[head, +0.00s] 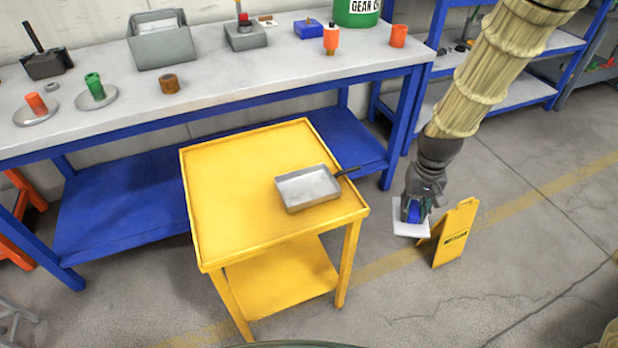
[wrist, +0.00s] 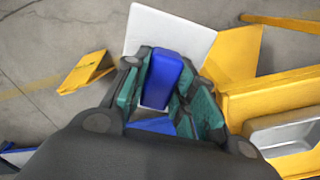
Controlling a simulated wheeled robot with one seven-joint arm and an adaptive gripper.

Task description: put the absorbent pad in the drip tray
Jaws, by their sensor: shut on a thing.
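The absorbent pad looks like a white square sheet (head: 411,231) with a blue block on it; it also shows in the wrist view (wrist: 150,30). My gripper (head: 414,211) points down at the right of the yellow cart and is shut on the blue block (wrist: 164,80), its teal-lined fingers on either side. The white sheet lies just beyond the fingertips. The drip tray (head: 309,187) is a shallow grey metal pan with a dark handle, on the cart's top at its right side. In the wrist view, part of the tray (wrist: 285,130) shows at the right edge.
The yellow cart (head: 235,165) has a raised rim and a clear left half. A yellow floor sign (head: 456,234) stands close to the right of the pad. A blue workbench (head: 215,72) behind holds a grey bin, parts and a green bucket (head: 357,12).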

